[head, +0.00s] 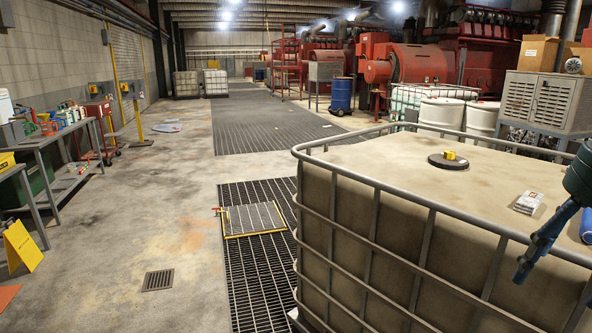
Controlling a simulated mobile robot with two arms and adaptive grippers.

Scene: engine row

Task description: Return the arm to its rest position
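My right gripper (522,270) is dark blue and comes in from the right edge on a dark green arm link. It points down and to the left, in front of the top of a big caged tank (440,165). I see it from the side, so I cannot tell whether its fingers are open or shut. No held object shows at its tips. My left gripper and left arm are out of view.
The tank's grey tube cage (372,200) stands close at the front right. On its top are a black lid with a yellow cap (450,155), a small white packet (527,202) and a blue object (586,226). Open floor (180,210) lies left.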

